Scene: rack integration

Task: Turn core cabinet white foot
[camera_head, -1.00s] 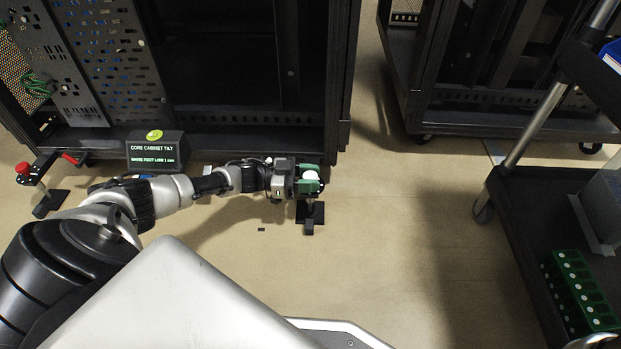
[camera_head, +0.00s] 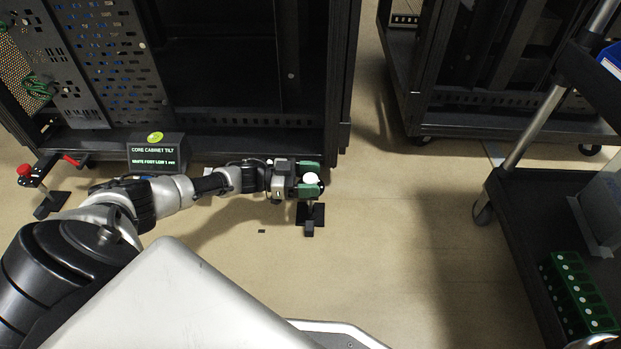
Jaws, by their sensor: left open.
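The white foot (camera_head: 311,179) shows as a round white knob at the front right corner of the core cabinet (camera_head: 225,145). It stands on a post over a small black base plate (camera_head: 311,217) on the floor. My left gripper (camera_head: 310,178) is open, with one green finger on the far side of the white knob and one on the near side. Whether the fingers touch the knob cannot be told. The tilt display (camera_head: 156,155) in front of the cabinet reads "CORE CABINET TILT" and "WHITE FOOT LOW", with a small millimetre figure. My right gripper is not in view.
A red-knobbed foot (camera_head: 25,170) stands at the cabinet's left corner. A second black rack (camera_head: 480,125) on casters is at the upper right. A cart (camera_head: 515,215) with a green holder (camera_head: 580,290) stands at the right. The floor between is mostly clear.

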